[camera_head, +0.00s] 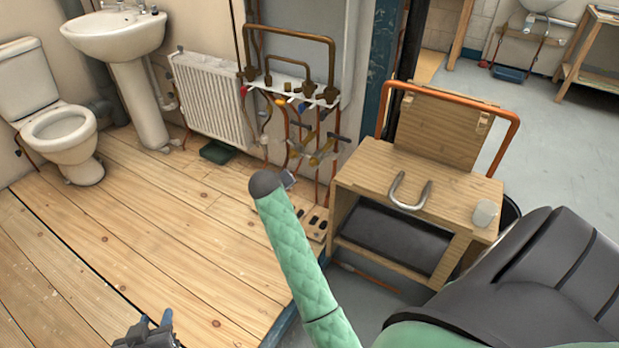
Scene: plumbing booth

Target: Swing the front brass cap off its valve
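Copper pipework with several small valves (290,100) stands against the wall panel, left of the wooden bench. Brass-coloured fittings (322,154) sit low at its front; which one is the front brass cap is too small to tell. My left gripper (156,318) is at the bottom left edge, over the floorboards, far from the pipework. Its two bluish fingers stand apart with nothing between them. My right arm's green sleeve reaches up from the bottom right to a dark joint just in front of the pipework. A small grey part of my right gripper (288,178) shows behind that joint; its fingers are hidden.
A wooden bench (367,168) with an orange-brown bent pipe, a metal U-shaped piece (409,191) and a pale cup (485,213) stands to the right. A radiator (212,100), basin (115,35) and toilet (52,120) line the left wall. The floorboards at left are clear.

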